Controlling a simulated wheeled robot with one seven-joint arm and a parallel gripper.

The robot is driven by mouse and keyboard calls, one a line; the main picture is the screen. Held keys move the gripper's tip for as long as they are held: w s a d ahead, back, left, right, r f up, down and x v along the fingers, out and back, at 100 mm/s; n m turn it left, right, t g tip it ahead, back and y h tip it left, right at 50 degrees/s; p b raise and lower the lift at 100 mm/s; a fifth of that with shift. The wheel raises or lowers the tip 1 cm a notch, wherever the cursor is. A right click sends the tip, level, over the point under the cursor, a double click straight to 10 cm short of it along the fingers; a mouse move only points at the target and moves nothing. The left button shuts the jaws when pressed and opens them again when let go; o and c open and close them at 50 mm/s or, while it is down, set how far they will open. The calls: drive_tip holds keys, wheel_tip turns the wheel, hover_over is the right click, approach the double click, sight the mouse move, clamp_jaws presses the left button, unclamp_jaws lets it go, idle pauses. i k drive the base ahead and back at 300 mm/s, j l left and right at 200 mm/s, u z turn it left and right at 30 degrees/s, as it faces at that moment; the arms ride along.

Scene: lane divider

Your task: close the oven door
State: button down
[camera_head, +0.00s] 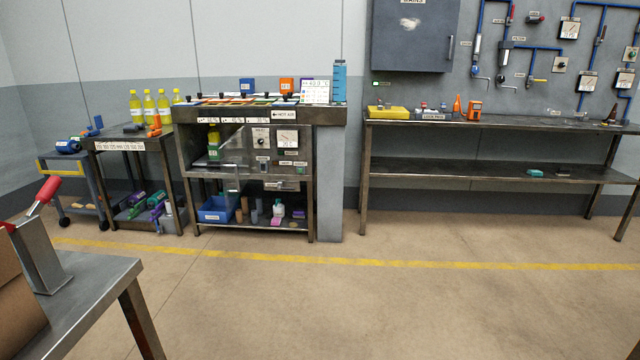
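The oven (244,150) is built into a dark metal bench left of the middle, under a "HOT AIR" label. Its front has a panel with a knob (261,138) and a gauge (287,139) right of the chamber. A yellow-green bottle (213,147) shows in or just in front of the chamber opening at left. My gripper is not in view.
A metal table (85,290) with a red-handled lever (46,192) fills the lower left. A bench with several bottles (150,106) stands left of the oven; a grey pillar (329,190) and long bench (480,126) stand right. Open floor with a yellow line (400,263) lies in front.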

sight(241, 165)
drive_tip(key=i+u, duration=0.1)
drive_tip(key=i, duration=0.5)
drive_tip(key=i+l+u, duration=0.1)
drive_tip(key=i, duration=0.55)
drive_tip(key=i+l+u, duration=0.1)
drive_tip(key=i, duration=0.5)
drive_tip(key=i+j+u, duration=0.1)
drive_tip(key=i+u, duration=0.25)
drive_tip(key=i, duration=0.3)
drive_tip(key=i+l+u, duration=0.15)
drive_tip(key=i+u, duration=0.2)
drive_tip(key=i, duration=0.35)
drive_tip(key=i+j+z, duration=0.15)
drive_tip(key=i+z, duration=0.2)
drive_tip(key=i, duration=0.4)
